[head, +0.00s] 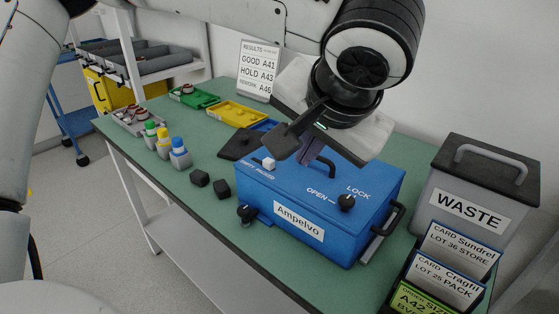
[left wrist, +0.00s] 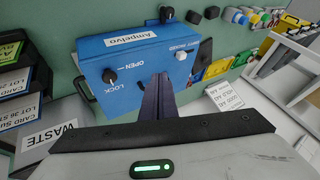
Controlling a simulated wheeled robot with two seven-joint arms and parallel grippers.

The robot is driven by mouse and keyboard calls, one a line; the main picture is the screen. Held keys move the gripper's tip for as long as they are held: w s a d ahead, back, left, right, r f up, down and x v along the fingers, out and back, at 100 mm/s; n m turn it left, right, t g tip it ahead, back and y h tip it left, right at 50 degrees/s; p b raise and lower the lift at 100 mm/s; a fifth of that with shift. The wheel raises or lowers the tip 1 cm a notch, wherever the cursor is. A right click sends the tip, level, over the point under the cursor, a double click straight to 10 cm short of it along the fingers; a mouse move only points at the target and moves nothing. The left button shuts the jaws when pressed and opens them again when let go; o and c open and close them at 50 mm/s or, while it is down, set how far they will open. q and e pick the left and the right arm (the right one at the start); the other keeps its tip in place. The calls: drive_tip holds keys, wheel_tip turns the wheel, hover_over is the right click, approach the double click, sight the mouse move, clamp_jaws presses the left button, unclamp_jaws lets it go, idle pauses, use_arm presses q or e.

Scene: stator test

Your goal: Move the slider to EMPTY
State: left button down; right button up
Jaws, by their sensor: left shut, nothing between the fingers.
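The blue Ampelvo box (head: 340,193) stands on the green table. Its slider, a small white knob (head: 268,164), is on the top face near the left end, beside a label with EMPTY at the left and a second word at the right. The knob appears nearer the second word. In the left wrist view the white knob (left wrist: 181,54) is just right of the fingertips. My left gripper (head: 306,155) is shut and empty over the box top, to the right of the knob and apart from it in the picture. Its fingers (left wrist: 159,82) point toward the box. My right gripper is not in view.
A black OPEN/LOCK knob (head: 347,203) and a black handle bar stand on the box top. Two black blocks (head: 221,188) and several capped bottles (head: 180,155) lie left. The WASTE bin (head: 470,188) and card holder (head: 459,250) are right.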

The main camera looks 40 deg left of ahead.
sight(269, 164)
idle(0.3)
use_arm(q)
drive_tip(key=x, duration=0.9)
drive_tip(key=a, duration=0.1)
drive_tip(key=a+p, duration=0.1)
drive_tip(key=a, duration=0.1)
drive_tip(key=shift+w+f, duration=0.25)
drive_tip(key=shift+w, duration=0.05)
drive_tip(key=shift+a+f+p, duration=0.15)
drive_tip(key=shift+a+p, duration=0.15)
drive_tip(key=shift+a, duration=0.45)
